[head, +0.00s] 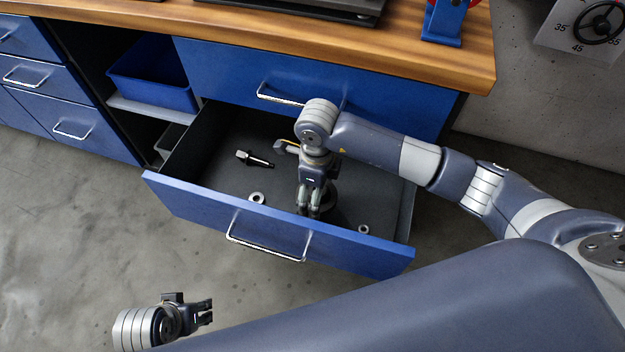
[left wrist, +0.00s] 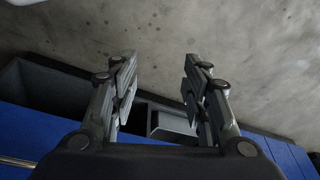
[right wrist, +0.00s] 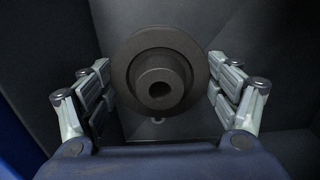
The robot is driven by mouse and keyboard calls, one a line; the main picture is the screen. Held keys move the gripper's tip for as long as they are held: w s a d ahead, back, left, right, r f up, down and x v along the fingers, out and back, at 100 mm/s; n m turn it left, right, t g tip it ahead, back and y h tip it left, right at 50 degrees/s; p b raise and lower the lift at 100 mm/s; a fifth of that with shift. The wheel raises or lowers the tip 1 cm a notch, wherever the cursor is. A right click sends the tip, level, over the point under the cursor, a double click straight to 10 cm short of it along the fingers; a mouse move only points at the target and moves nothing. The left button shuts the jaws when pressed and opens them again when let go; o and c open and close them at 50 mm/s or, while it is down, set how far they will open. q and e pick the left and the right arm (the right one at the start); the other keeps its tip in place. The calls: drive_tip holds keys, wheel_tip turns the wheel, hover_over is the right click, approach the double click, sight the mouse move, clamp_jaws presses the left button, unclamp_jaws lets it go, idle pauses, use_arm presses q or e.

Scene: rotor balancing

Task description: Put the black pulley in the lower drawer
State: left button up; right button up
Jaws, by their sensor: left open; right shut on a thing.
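The black pulley (right wrist: 157,70) is a dark round disc with a raised hub and a centre hole, between the fingers of my right gripper (right wrist: 160,98) in the right wrist view. In the head view the right gripper (head: 314,208) points down inside the open lower drawer (head: 190,201), shut on the pulley, which is mostly hidden behind the fingers. I cannot tell whether the pulley touches the drawer floor. My left gripper (head: 208,311) is open and empty, out over the floor in front of the drawer; its spread fingers show in the left wrist view (left wrist: 160,92).
The drawer also holds a dark tool-like part (head: 256,159), a light ring (head: 257,197) and a small ring (head: 363,229). The closed upper drawer (head: 395,105) and wooden worktop (head: 420,50) are above. A blue bin (head: 150,90) sits on the shelf at left.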

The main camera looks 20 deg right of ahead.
wheel_tip(320, 180, down, 3)
drive_tip(key=shift+w+r, duration=0.1)
drive_tip(key=shift+r, duration=0.05)
wheel_tip(320, 180, down, 4)
drive_tip(key=shift+r+b, duration=0.2)
drive_tip(key=shift+b, duration=0.45)
drive_tip(key=shift+f, duration=0.35)
use_arm(q)
drive_tip(key=v, duration=0.5)
drive_tip(key=shift+r, duration=0.4)
drive_tip(key=shift+f, duration=0.1)
use_arm(e)
drive_tip(key=shift+f, duration=0.1)
drive_tip(key=o, duration=2)
drive_tip(key=shift+f, duration=0.1)
drive_tip(key=shift+o, duration=0.2)
